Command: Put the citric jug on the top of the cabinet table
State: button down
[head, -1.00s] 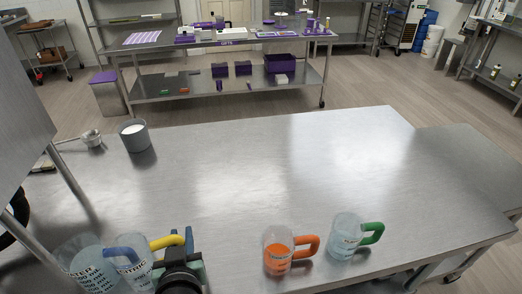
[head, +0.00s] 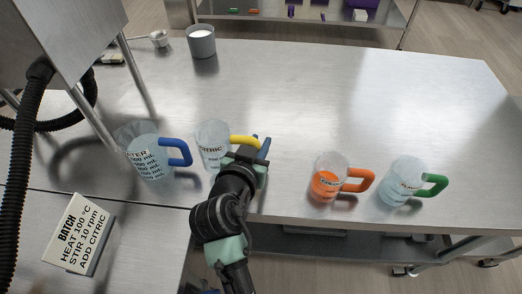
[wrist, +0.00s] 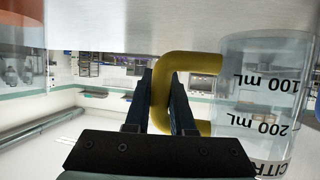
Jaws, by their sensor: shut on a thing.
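The citric jug (head: 212,146) is clear, with a yellow handle (head: 243,142) and black lettering. It is at the near left edge of the steel table (head: 300,100), between the blue-handled water jug (head: 150,158) and the orange-filled jug. My gripper (head: 256,150) is shut on the yellow handle, on the jug's right side. In the wrist view my gripper's fingers (wrist: 174,105) are on both sides of the handle (wrist: 190,64), and the citric jug (wrist: 262,95) fills the right. I cannot tell whether its base touches the table.
An orange-handled jug (head: 326,184) and a green-handled jug (head: 400,186) stand right of my arm. A grey pot (head: 201,43) stands at the back left. Machine legs (head: 137,75) and a black hose (head: 22,150) are at left. A batch card (head: 76,235) is lower left.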

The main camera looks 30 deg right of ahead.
jog(key=shift+f, duration=1.9)
jog(key=shift+f+b, duration=0.2)
jog(key=shift+b, duration=0.15)
jog(key=c, duration=0.8)
grip_release()
jog(key=shift+r, duration=0.1)
jog(key=shift+o, duration=0.2)
jog(key=shift+r, duration=0.1)
